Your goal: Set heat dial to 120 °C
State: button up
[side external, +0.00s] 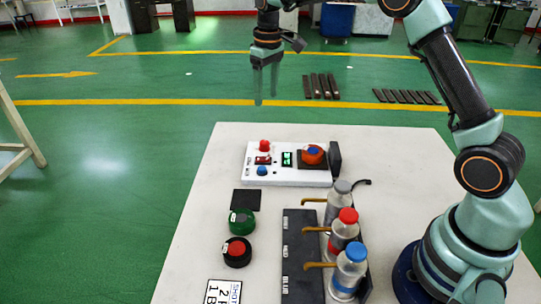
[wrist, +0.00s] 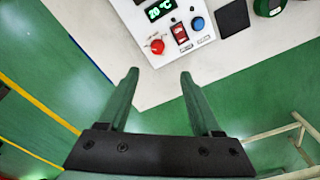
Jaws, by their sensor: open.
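The heat dial (side external: 313,154) is an orange-red knob with a blue centre, on a dark square at the right of a white control panel (side external: 262,179). The dial is outside the wrist view. The panel's green display (side external: 287,158) reads 20 °C in the wrist view (wrist: 160,10). My gripper (side external: 266,98) is open and empty, in the air above and beyond the panel's far side, apart from the dial. In the wrist view its fingers (wrist: 160,74) point toward the panel's edge.
The panel also has a red button (side external: 264,146), a red switch (wrist: 180,33) and a blue button (side external: 262,171). A dark rack (side external: 301,255) with several capped bottles stands in front.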

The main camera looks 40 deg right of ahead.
aim_at(264, 142)
jog(key=shift+g, duration=0.3)
jog(key=f, duration=0.5)
jog(key=w+f, duration=0.1)
jog(key=f, duration=0.9)
jog(key=shift+w+d+f, duration=0.25)
jog(key=shift+w+f, duration=0.1)
jog(key=shift+c, duration=0.3)
grip_shut()
